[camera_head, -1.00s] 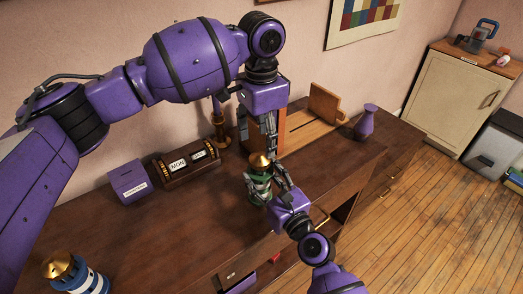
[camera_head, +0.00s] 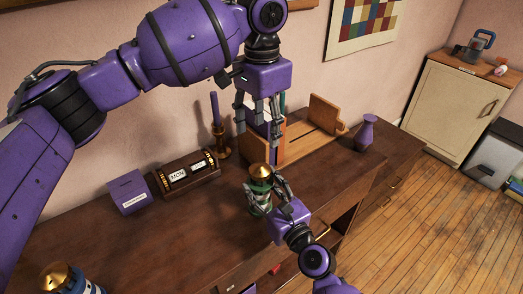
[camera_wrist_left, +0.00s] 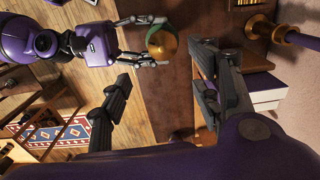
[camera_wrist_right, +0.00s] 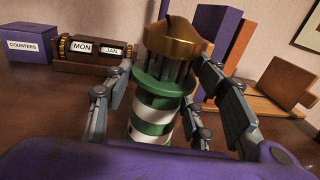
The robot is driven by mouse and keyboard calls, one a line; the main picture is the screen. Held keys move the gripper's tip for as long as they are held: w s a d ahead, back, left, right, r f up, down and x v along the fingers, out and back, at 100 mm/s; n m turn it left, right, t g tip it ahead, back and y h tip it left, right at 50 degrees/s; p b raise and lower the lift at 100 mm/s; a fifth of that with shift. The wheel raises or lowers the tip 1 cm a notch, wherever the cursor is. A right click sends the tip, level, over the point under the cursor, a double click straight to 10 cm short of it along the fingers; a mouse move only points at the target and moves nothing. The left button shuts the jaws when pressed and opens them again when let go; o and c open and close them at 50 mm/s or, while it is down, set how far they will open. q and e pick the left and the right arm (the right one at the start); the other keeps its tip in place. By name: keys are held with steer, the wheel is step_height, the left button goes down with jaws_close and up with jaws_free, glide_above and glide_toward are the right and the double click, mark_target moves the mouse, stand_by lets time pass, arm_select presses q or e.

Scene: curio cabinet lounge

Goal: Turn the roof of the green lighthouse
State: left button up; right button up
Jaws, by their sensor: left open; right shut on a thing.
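The green lighthouse (camera_head: 259,190) stands upright on the desk, with green and white bands and a gold roof (camera_head: 260,170). In the right wrist view the lighthouse body (camera_wrist_right: 154,116) sits between the right fingers, and the gold roof (camera_wrist_right: 174,38) shows clear above them. My right gripper (camera_head: 266,192) is shut on the lighthouse body. My left gripper (camera_head: 258,130) is open and empty, above and behind the lighthouse, fingers pointing down. In the left wrist view the gold roof (camera_wrist_left: 162,44) lies beyond the left fingers, off their tips, not touched.
A blue-striped lighthouse (camera_head: 68,280) stands at the front left. A calendar block (camera_head: 188,172), a purple counters box (camera_head: 129,191) and a candlestick (camera_head: 221,140) stand along the back. A wooden book rack (camera_head: 310,132) and a purple vase (camera_head: 366,132) are to the right.

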mark_target(262, 166)
arm_select(q)
step_height(262, 166, down, 12)
steer(key=shift+f+n, duration=0.1)
steer(key=shift+n, duration=1.1)
steer(key=shift+a, duration=0.1)
steer(key=c, duration=1.1)
